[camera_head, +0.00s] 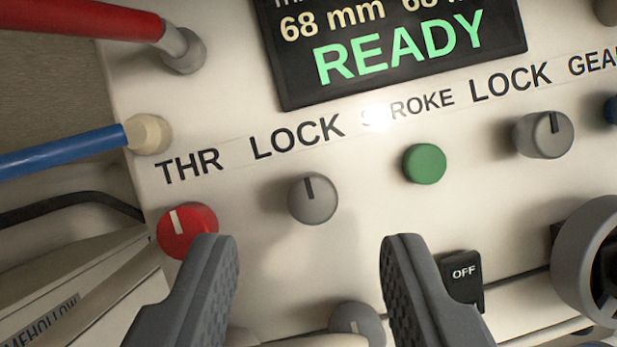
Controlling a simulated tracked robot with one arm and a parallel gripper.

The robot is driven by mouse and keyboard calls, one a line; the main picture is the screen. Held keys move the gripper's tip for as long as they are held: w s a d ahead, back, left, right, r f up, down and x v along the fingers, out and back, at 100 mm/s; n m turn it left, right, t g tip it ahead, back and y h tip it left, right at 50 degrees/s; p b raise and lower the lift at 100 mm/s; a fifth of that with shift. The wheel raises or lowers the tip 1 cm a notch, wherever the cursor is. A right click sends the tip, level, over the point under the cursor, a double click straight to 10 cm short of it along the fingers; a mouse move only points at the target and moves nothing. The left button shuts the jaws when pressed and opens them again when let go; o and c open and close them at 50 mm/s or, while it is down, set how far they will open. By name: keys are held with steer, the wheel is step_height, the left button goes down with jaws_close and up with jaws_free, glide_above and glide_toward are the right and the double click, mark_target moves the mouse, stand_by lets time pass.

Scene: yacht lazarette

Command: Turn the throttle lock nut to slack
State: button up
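The throttle lock nut appears to be the round grey knob (313,199) under the first LOCK label, beside THR, on the white panel. Its dark index mark points about up. My gripper (308,250) is open and empty, with its two dark ridged fingers spread in the lower middle. The grey knob lies just above the gap between the fingertips in the picture. I cannot tell how far the fingers are from the panel.
A red knob (186,231) under THR sits close to the left finger. A green button (424,163), another grey knob (544,134) and an OFF switch (463,278) are to the right. A display (390,45) reads READY. Red and blue rods reach in at left.

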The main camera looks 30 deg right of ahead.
mark_target(309, 210)
steer(key=shift+p+x, duration=0.8)
steer(key=shift+x, duration=0.8)
